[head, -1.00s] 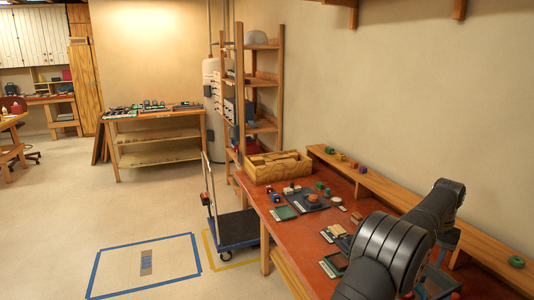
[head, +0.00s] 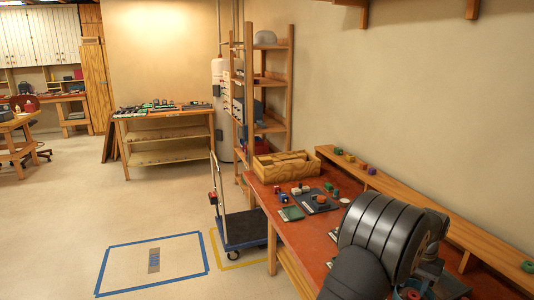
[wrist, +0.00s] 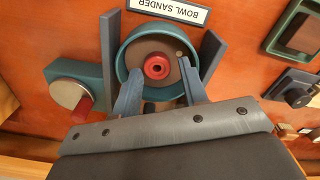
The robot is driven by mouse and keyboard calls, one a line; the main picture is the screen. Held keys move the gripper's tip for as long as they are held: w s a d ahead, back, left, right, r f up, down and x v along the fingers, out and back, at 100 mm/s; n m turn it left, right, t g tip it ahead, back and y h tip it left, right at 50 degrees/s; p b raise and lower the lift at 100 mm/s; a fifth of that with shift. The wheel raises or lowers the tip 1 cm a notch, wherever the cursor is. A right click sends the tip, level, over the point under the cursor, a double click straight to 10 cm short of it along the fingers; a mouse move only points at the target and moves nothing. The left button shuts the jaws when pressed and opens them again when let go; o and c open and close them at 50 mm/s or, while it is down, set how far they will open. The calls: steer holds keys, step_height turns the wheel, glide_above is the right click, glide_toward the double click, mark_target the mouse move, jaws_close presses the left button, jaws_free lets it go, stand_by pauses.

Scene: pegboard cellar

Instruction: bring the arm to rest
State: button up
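My gripper (wrist: 160,70) shows in the wrist view with its two blue-grey fingers spread apart, open and with nothing held between them. Beyond the fingers is a round teal-rimmed bowl sander (wrist: 123,62) with a red centre knob (wrist: 156,67); the fingers overlap its lower part in the picture. I cannot tell whether they touch it. In the head view my dark arm (head: 385,235) is bent over the near right part of the red workbench (head: 318,243), and my gripper cannot be made out there.
A teal block with a silver disc and red knob (wrist: 86,105) lies left of the sander. A wooden bin (head: 286,171), small parts and a dark tray (head: 318,207) sit farther along the bench. A ledge (head: 420,208) runs along the wall. A trolley (head: 242,228) stands beside the bench.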

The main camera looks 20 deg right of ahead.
steer(key=a, duration=0.2)
steer(key=shift+a, duration=0.4)
step_height(320, 180, up, 16)
steer(key=shift+d+r, duration=0.15)
steer(key=o, duration=1.3)
steer(key=w+d+f+m+g+h, duration=0.2)
steer(key=w+d+m+g, duration=0.4)
steer(key=d, duration=0.5)
steer(key=s+f, duration=0.1)
steer(key=f, duration=0.2)
steer(key=s+d+f+t, duration=0.1)
steer(key=f, duration=0.2)
steer(key=d+f+n+t, duration=0.1)
steer(key=f, duration=0.2)
steer(key=shift+s+d, duration=0.15)
steer(key=shift+s, duration=0.25)
